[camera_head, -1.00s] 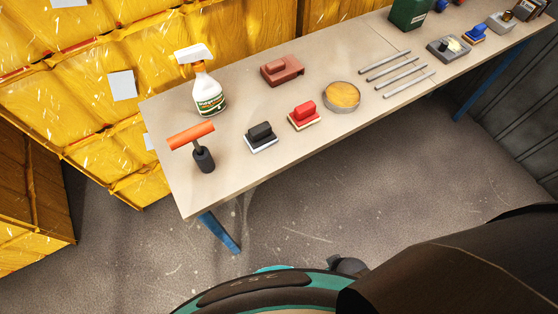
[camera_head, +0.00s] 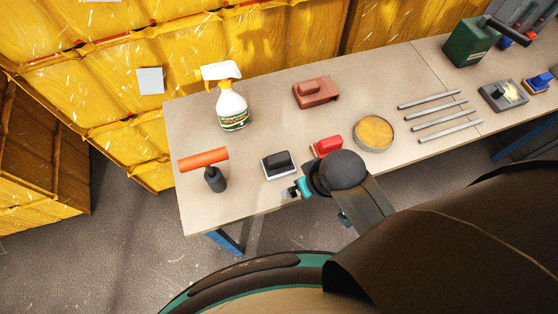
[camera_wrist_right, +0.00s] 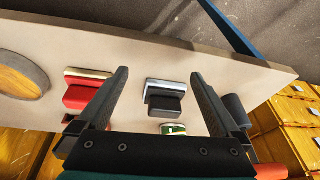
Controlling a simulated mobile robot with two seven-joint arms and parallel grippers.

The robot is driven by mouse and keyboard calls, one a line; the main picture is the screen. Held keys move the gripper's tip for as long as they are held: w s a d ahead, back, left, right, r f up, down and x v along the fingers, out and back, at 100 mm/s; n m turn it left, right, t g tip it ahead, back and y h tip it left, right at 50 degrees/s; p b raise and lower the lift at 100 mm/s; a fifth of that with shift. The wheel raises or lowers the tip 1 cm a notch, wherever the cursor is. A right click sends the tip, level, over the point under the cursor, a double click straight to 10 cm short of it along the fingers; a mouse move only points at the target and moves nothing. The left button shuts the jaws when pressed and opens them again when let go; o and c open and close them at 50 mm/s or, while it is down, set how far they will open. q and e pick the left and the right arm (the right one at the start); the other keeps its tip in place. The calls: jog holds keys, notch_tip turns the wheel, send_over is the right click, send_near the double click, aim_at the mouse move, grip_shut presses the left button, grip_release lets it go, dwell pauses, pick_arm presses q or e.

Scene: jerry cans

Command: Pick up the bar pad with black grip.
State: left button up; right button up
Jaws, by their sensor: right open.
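The bar pad with black grip (camera_head: 278,165), a black handle on a pale pad, lies on the table between the orange-handled tool and the red-grip pad. In the right wrist view the black-grip pad (camera_wrist_right: 165,97) shows between my two fingers. My right gripper (camera_wrist_right: 160,76) is open and empty. In the head view my right gripper (camera_head: 292,190) is at the table's front edge, just in front of the pad; it appears apart from it. The red-grip pad (camera_head: 326,146) is partly hidden by my right wrist. My left gripper is not in view.
A round tin (camera_head: 374,132), a reddish-brown block (camera_head: 316,92) and several metal rods (camera_head: 440,113) are on the table (camera_head: 250,205). Yellow containers (camera_head: 290,40) stand behind.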

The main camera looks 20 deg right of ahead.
jog(key=w+a+r+y, duration=0.2)
jog(key=w+a+r, duration=0.2)
jog(key=w+a, duration=0.15)
notch_tip(320, 180, up, 9)
jog(key=m+g+h, duration=0.1)
jog(key=g+h, duration=0.2)
send_over(278, 157)
notch_tip(278, 157, down, 10)
jog(key=shift+a+r+b, duration=0.15)
jog(key=shift+r+b, duration=0.1)
jog(key=shift+b, duration=0.85)
jog(key=shift+d+f+b, duration=0.2)
jog(key=shift+f+b, duration=0.55)
jog(key=shift+f, duration=1.9)
jog(key=shift+c, duration=0.2)
jog(key=c, duration=1.3)
